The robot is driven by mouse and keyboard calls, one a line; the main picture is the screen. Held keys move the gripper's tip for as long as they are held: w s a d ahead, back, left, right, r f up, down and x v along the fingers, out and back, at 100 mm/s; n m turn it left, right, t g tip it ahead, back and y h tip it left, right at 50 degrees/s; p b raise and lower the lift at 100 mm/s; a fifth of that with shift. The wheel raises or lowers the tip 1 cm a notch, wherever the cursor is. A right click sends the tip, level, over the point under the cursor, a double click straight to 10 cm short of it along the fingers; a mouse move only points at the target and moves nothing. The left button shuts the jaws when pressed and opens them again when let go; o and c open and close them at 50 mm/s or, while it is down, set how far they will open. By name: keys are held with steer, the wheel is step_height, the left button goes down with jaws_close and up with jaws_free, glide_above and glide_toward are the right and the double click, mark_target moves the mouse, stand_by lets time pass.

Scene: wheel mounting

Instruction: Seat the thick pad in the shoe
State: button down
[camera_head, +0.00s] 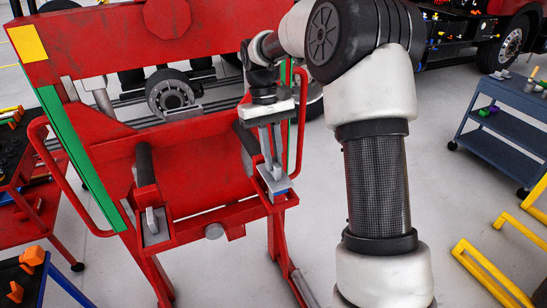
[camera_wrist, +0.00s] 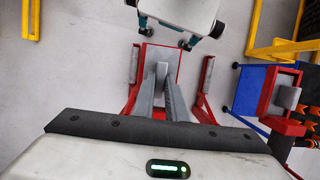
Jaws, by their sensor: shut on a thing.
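My gripper (camera_head: 271,165) points down over the right front arm of the red stand. Its fingers are closed around a small light grey piece, which looks like the thick pad; it shows between the fingertips in the wrist view (camera_wrist: 161,72). In the wrist view my gripper (camera_wrist: 165,90) reaches over a red bracket (camera_wrist: 160,54), which looks like the shoe. In the head view a grey and blue block (camera_head: 275,183) sits at the fingertips on that arm's end. I cannot tell whether the pad touches the shoe. The fingers hide part of it.
The red stand (camera_head: 100,155) has a matching left arm with a grey block (camera_head: 151,222) and a dark roller (camera_head: 144,163). A wheel hub (camera_head: 170,93) is behind.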

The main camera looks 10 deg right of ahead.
steer(key=shift+w+a+r+p, duration=0.1)
steer(key=shift+w+r+p, duration=0.15)
steer(key=shift+w+p, duration=0.15)
stand_by(0.8)
steer(key=shift+s+f, duration=0.25)
steer(key=shift+f, duration=0.05)
stand_by(0.8)
steer(key=shift+w+r+p, duration=0.15)
steer(key=shift+r+p, duration=0.1)
steer(key=shift+p, duration=0.05)
steer(key=shift+r, duration=0.1)
